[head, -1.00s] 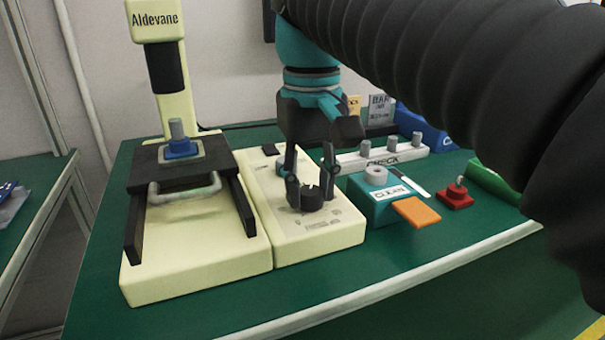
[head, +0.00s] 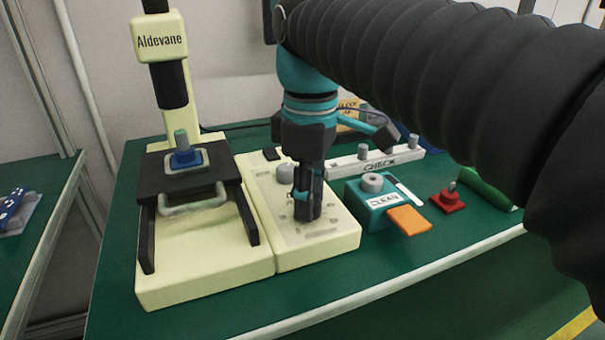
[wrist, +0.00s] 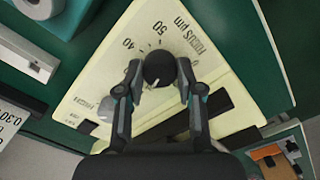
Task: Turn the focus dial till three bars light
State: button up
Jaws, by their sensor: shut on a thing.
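The focus dial (wrist: 158,68) is a round black knob with a pale pointer mark, on a cream control box (head: 330,242). In the wrist view its printed scale (wrist: 170,38) reads "FOCUS µm", with 40 and 50 legible. My gripper (wrist: 157,75) is shut on the dial, one finger on each side. In the head view my gripper (head: 307,208) comes down from above, and its fingers hide most of the dial. I cannot make out any lit bars on the box face.
Left of the box stands the cream "Aldevane" instrument (head: 160,42) with a black stage. To the right are a teal "CLEAN" block (head: 372,205), an orange pad (head: 409,219), a red piece (head: 448,200) and a white "CHECK" rack (head: 370,160). The green table's front strip is clear.

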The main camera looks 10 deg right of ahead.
jog(key=shift+n+p, duration=0.35)
jog(key=shift+n, duration=0.65)
jog(key=o, duration=1.1)
jog(key=shift+o, duration=0.2)
jog(key=shift+r, duration=0.1)
notch_tip(320, 180, up, 12)
